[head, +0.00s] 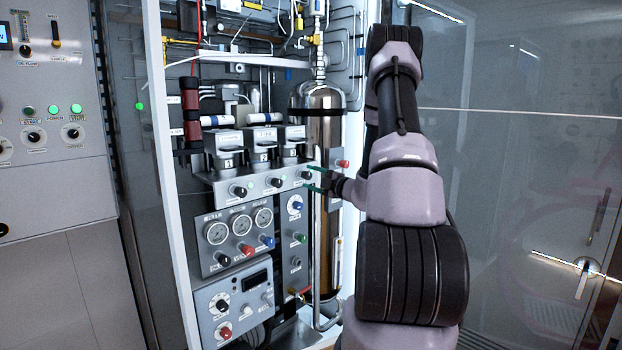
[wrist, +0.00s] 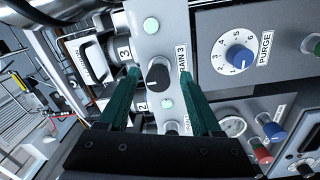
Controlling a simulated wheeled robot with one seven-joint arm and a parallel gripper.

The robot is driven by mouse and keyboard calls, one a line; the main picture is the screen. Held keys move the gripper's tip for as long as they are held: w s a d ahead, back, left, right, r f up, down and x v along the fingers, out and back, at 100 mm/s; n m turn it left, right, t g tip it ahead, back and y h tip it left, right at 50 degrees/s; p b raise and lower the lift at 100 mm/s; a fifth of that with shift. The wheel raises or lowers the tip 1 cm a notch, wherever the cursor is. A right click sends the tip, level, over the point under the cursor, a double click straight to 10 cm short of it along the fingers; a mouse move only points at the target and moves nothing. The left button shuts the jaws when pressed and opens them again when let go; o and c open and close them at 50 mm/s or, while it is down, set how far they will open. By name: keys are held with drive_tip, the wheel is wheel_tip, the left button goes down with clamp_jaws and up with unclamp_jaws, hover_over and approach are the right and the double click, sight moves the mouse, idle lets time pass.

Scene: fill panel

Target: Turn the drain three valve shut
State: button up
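The drain three valve is a black knob (wrist: 158,77) on a light grey strip, beside a label that reads DRAIN 3. In the head view it is the rightmost black knob (head: 306,175) of the row under the numbered canisters. My gripper (head: 313,178) reaches in from the right, its green fingertips by this knob. In the wrist view my gripper (wrist: 159,72) is open, one finger on each side of the knob. Gaps show between the fingers and the knob; I cannot tell how deep the fingertips reach. The knob's pointer mark is too small to read.
Two similar knobs (head: 240,190) (head: 275,182) sit left on the same strip. A blue PURGE dial (wrist: 239,57) is close to the right finger in the wrist view. A steel cylinder (head: 318,115) stands behind my gripper. Gauges (head: 242,225) and coloured knobs lie below.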

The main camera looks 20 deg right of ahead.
drive_tip(key=v, duration=1)
drive_tip(key=shift+s, duration=0.4)
drive_tip(key=shift+r, duration=0.1)
drive_tip(key=s+a+r+n+g+y, duration=0.2)
drive_tip(key=s+a+r+n+g, duration=0.15)
drive_tip(key=a+n, duration=0.45)
drive_tip(key=s+a+r+n+g+y, duration=0.25)
drive_tip(key=s+a+n+g, duration=0.2)
drive_tip(key=a+n, duration=0.35)
drive_tip(key=s+a+r+n+g+y, duration=0.1)
drive_tip(key=s+a+r+n+g, duration=0.25)
drive_tip(key=a+n, duration=0.45)
drive_tip(key=s+a+r+n+g+h, duration=0.2)
drive_tip(key=s+n+g+h, duration=0.15)
drive_tip(key=s+n, duration=0.55)
drive_tip(key=s+d+r+n+t+h, duration=0.3)
drive_tip(key=r+n+h, duration=0.3)
drive_tip(key=n, duration=1)
drive_tip(key=shift+s+d+t, duration=0.4)
drive_tip(key=shift+s+t, duration=0.4)
drive_tip(key=shift+t, duration=0.1)
